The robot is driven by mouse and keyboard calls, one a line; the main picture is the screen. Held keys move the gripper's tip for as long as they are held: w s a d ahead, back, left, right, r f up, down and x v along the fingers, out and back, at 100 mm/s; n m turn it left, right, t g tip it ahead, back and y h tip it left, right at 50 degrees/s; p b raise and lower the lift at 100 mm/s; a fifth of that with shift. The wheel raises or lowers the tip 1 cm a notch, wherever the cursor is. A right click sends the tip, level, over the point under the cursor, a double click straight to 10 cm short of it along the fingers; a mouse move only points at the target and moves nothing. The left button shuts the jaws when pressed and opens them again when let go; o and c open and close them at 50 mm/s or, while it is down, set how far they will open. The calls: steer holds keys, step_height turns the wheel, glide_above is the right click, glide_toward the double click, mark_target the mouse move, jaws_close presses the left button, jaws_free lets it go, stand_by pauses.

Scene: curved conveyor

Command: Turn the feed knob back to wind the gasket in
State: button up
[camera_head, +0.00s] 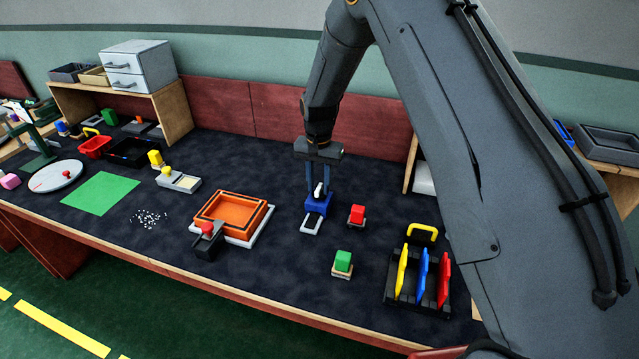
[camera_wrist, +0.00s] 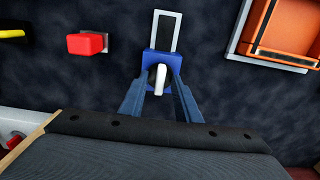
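A blue feed block (camera_head: 318,206) stands on the dark table in the middle of the head view. It also shows in the wrist view (camera_wrist: 155,56). A white knob (camera_wrist: 157,79) sticks up from it. A flat white-edged frame (camera_wrist: 163,33) with a dark inside extends from the block. No gasket can be made out. My gripper (camera_wrist: 158,86) points down at the block, with one finger on each side of the white knob. The fingers look apart, with gaps between them and the knob, and nothing is gripped.
A red block (camera_head: 357,214) stands close to the right, a green block (camera_head: 343,261) nearer the front. An orange tray (camera_head: 231,213) and a red-knobbed dark device (camera_head: 207,240) lie left. A black rack (camera_head: 420,305) with yellow, blue and red plates stands at the front right.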

jaws_close()
steer(key=n+b, duration=0.1)
steer(key=n, duration=0.1)
steer(key=shift+n, duration=0.4)
steer(key=n+b, duration=0.2)
steer(key=n, duration=0.2)
steer(key=n+b, duration=0.1)
steer(key=n, duration=0.5)
steer(key=shift+n+b, duration=0.65)
steer(key=shift+n, duration=1.85)
